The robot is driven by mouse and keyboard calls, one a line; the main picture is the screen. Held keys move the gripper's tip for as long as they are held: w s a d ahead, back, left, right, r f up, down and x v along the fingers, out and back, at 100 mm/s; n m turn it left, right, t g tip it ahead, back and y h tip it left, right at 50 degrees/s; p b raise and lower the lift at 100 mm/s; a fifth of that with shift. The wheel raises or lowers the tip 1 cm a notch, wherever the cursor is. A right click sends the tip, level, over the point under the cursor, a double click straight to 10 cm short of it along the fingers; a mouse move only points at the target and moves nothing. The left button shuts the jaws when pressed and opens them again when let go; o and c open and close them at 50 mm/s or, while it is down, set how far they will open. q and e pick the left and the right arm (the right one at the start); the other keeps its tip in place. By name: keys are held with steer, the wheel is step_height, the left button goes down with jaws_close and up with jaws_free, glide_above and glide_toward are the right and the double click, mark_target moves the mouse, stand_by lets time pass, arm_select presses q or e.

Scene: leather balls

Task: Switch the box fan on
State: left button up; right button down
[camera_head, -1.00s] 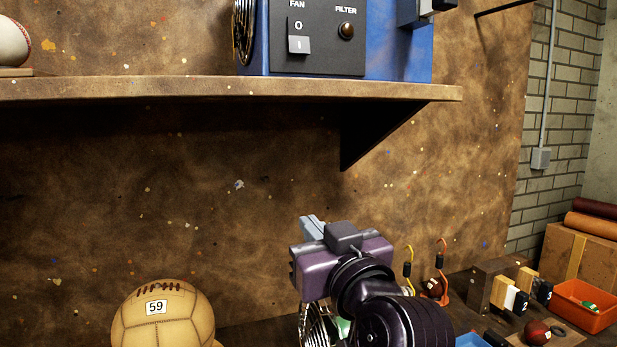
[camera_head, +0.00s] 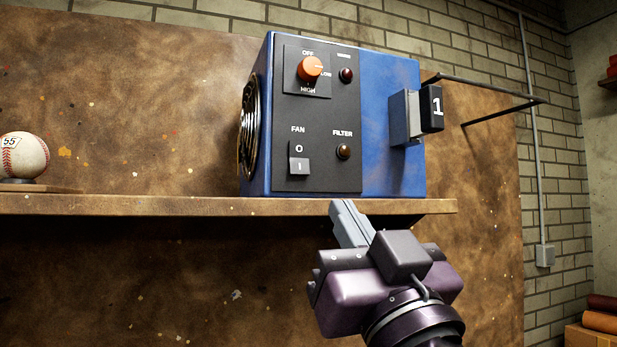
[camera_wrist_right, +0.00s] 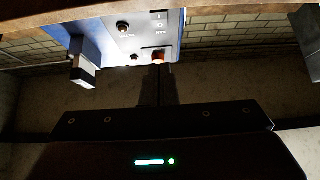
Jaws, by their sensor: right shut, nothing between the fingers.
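The box fan is a blue box (camera_head: 392,75) with a black front panel, standing on a shelf in the head view. Its FAN rocker switch (camera_head: 299,160) is low on the panel; the lower grey half marked I stands out, and the O half looks pressed in. My right gripper (camera_head: 342,207) is shut and empty, its tips just at the shelf's front edge, below and right of the switch and apart from it. The right wrist view shows the box (camera_wrist_right: 88,42) upside down beyond the dark fingers (camera_wrist_right: 160,72). My left gripper is not in view.
The shelf (camera_head: 150,206) edge lies by the fingertips. The panel also has an orange knob (camera_head: 310,68) and FILTER lamp (camera_head: 343,151). A block marked 1 (camera_head: 432,108) juts from the box's right side. A baseball (camera_head: 24,157) sits at left.

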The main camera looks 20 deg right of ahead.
mark_target(301, 173)
steer(key=p+x, duration=0.2)
steer(key=x, duration=0.2)
steer(key=w+f+p+x, duration=0.1)
steer(key=p+x, duration=0.1)
steer(key=x, duration=0.2)
steer(key=p+x, duration=0.1)
steer(key=x, duration=0.3)
steer(key=shift+w+f+p, duration=0.3)
steer(key=shift+p, duration=0.1)
steer(key=shift+w+f, duration=0.15)
steer(key=shift+w, duration=0.25)
steer(key=shift+w+f, duration=0.35)
steer(key=shift+w, duration=0.1)
steer(key=shift+s+r, duration=0.1)
steer(key=shift+r, duration=0.1)
